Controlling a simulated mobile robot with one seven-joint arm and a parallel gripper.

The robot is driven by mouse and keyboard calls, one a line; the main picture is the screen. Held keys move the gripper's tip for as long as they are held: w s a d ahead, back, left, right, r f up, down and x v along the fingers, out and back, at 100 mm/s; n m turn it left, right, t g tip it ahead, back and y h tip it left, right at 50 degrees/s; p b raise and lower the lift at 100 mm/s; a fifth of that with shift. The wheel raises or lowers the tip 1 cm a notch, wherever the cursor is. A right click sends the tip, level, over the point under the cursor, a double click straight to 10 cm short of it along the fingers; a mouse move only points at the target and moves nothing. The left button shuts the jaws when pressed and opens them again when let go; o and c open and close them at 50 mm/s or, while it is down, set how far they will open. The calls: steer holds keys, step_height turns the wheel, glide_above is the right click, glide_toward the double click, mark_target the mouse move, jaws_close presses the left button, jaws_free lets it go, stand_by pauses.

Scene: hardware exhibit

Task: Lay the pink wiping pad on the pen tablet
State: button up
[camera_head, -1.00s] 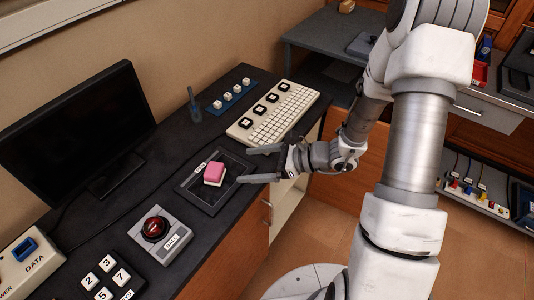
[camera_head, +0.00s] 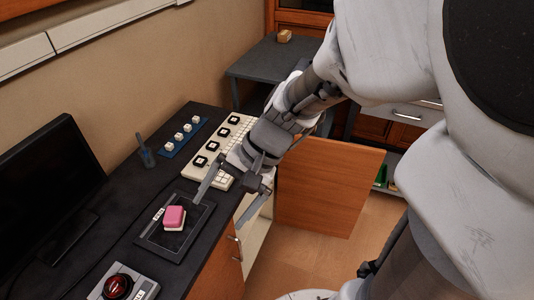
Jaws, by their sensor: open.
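The pink wiping pad (camera_head: 174,216), pink on top with a pale underside, lies on the dark pen tablet (camera_head: 157,241) on the black counter. My gripper (camera_head: 219,207) is to the right of the pad, above the tablet's right side and the counter edge. Its fingers are spread apart and nothing is between them. One finger reaches toward the tablet's upper right corner. The pad and the gripper are apart in the picture.
A keyboard (camera_head: 221,151) lies behind the tablet, partly hidden by my arm. A red button box (camera_head: 121,287) stands in front and a monitor (camera_head: 50,190) at left. A blue strip with white knobs (camera_head: 184,137) lies farther back. A cabinet door (camera_head: 325,190) stands open at right.

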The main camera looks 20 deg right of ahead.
steer(key=s+d+r+n+t+h, duration=0.4)
steer(key=d+r+n+t+h, duration=0.1)
steer(key=d+r, duration=0.4)
steer(key=shift+s+r+n+h, duration=0.45)
steer(key=shift+n+h, duration=0.25)
steer(key=shift+n, duration=0.4)
